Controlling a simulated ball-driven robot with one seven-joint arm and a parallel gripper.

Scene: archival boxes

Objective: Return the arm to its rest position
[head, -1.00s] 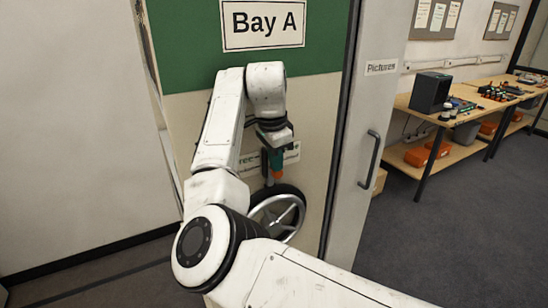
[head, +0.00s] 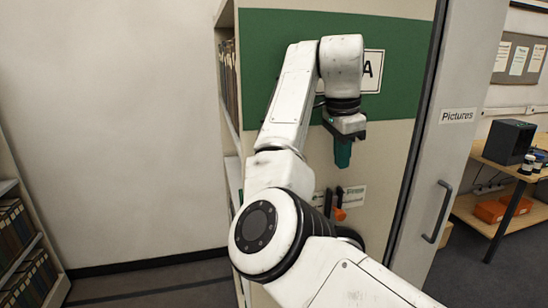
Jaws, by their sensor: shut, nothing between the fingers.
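My white arm rises from the lower right and bends over at the top. My gripper (head: 343,160) hangs from the wrist, with teal fingers pointing down, in front of the cream and green end panel (head: 400,135) of a shelving unit. The fingers look together and hold nothing. A small orange piece (head: 340,214) with dark upright parts beside it shows below the fingertips, apart from them. The handwheel (head: 350,237) is mostly hidden behind my arm; only a dark bit of its rim shows.
The bay sign (head: 373,71) is partly covered by my wrist. A wooden bench (head: 505,175) is farther right. Shelves with boxes (head: 25,235) stand at the left edge. Bare floor lies between them.

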